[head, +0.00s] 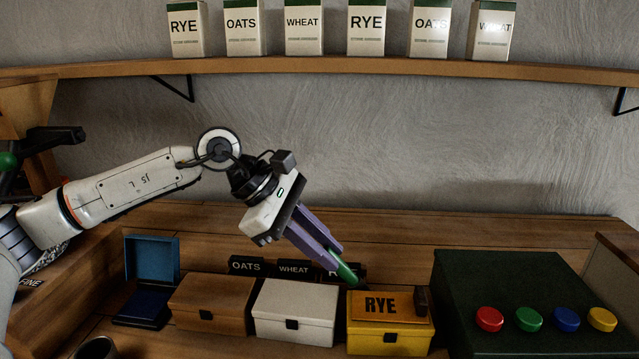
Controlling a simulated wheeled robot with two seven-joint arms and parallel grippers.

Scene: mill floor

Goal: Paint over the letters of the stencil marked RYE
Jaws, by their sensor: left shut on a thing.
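The stencil marked RYE (380,306) is an orange-yellow plate with dark letters, lying on the lid of the yellow box (389,340). My left gripper (333,257) is shut on a green-handled tool (346,272), seemingly a brush. The tool slants down to the right, and its dark tip is close to the stencil's upper left corner. I cannot tell whether the tip touches the stencil or the lid. My right gripper is not in view.
A dark block (422,301) stands beside the stencil. White (296,312), brown (212,304) and open blue (151,260) boxes stand to the left. Dark OATS (247,265) and WHEAT (294,268) plates are behind. A dark green console (505,283) with coloured buttons is right. Labelled cartons line the shelf (350,65).

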